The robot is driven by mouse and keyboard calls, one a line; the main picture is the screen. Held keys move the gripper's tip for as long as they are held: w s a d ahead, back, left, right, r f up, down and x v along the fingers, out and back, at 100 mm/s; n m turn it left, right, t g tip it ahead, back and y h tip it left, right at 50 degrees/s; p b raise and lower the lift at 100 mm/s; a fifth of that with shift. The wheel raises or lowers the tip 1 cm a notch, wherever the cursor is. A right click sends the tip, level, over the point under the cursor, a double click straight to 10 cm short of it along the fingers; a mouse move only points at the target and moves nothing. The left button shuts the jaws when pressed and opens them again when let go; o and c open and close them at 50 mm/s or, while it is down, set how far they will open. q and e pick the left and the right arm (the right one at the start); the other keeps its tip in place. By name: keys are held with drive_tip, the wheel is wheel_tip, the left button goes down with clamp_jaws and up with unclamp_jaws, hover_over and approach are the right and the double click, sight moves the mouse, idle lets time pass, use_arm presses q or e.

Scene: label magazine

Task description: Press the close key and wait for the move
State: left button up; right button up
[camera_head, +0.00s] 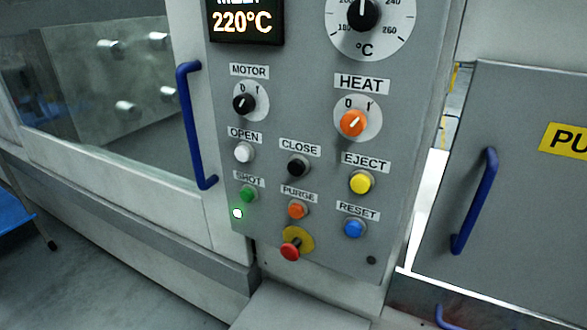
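The black close key (298,166) sits on the grey control panel (325,245), under a "CLOSE" label (300,148). It lies between the white open key (243,152) on its left and the yellow eject key (361,182) on its right. To the left, the window (110,95) shows a mould plate with several round pegs. Neither of my grippers is in view, and nothing covers the close key.
Below are a green shot key (248,194), an orange purge key (297,210), a blue reset key (354,228) and a red emergency stop (290,250). Blue handles stand left (193,125) and right (474,200). The display (243,22) reads 220°C. A small lamp (237,213) glows whitish green.

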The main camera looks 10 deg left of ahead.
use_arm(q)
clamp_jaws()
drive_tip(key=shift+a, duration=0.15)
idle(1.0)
